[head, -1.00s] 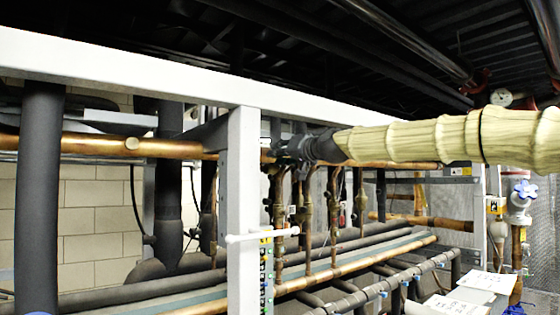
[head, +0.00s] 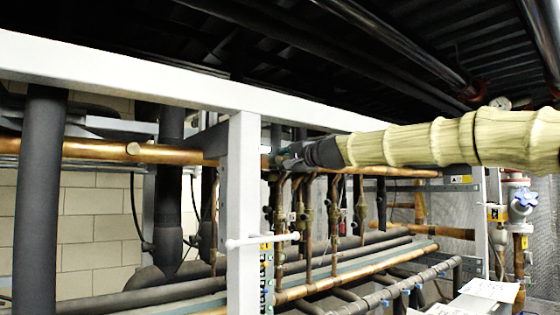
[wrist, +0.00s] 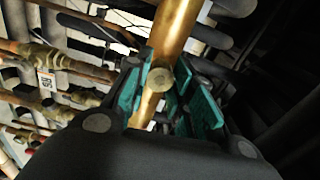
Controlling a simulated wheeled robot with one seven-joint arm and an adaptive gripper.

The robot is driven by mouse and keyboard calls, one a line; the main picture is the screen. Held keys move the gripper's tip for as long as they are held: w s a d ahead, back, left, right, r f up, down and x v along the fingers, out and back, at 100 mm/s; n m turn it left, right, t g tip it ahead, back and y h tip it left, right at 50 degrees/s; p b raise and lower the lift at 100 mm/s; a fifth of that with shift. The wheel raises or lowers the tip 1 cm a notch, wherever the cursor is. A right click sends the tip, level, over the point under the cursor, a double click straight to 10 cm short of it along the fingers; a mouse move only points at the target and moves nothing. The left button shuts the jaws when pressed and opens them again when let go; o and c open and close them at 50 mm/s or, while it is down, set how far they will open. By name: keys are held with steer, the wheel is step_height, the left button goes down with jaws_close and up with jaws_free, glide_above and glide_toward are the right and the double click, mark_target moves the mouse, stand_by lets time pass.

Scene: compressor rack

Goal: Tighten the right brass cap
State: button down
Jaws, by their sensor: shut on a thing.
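The right brass cap (wrist: 160,77) shows its round end between the teal finger pads in the wrist view, in front of a copper pipe (wrist: 176,25). My gripper (wrist: 170,92) is shut on this cap, with a pad on each side. In the head view my gripper (head: 288,160) is at the copper pipe (head: 190,153), just right of the white post, and hides the right cap. Another brass cap (head: 132,148) sits on the same pipe to the left of the post.
A white frame post (head: 242,210) and a white top beam (head: 130,88) stand close to my gripper. Several thin copper pipes with brass valves (head: 308,215) hang below it.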

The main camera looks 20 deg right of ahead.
steer(key=m+p, duration=0.2)
steer(key=m, duration=0.4)
steer(key=shift+d+r+m, duration=0.1)
steer(key=shift+r+m, duration=0.05)
steer(key=shift+m, duration=0.15)
steer(key=m+p, duration=0.1)
steer(key=m, duration=0.3)
steer(key=shift+f+m+p, duration=0.2)
steer(key=shift+m+p, duration=0.1)
steer(key=c, duration=1.2)
jaws_free()
steer(key=shift+d, duration=0.1)
steer(key=shift+s, duration=0.2)
steer(key=v, duration=0.7)
steer(key=shift+d, duration=0.1)
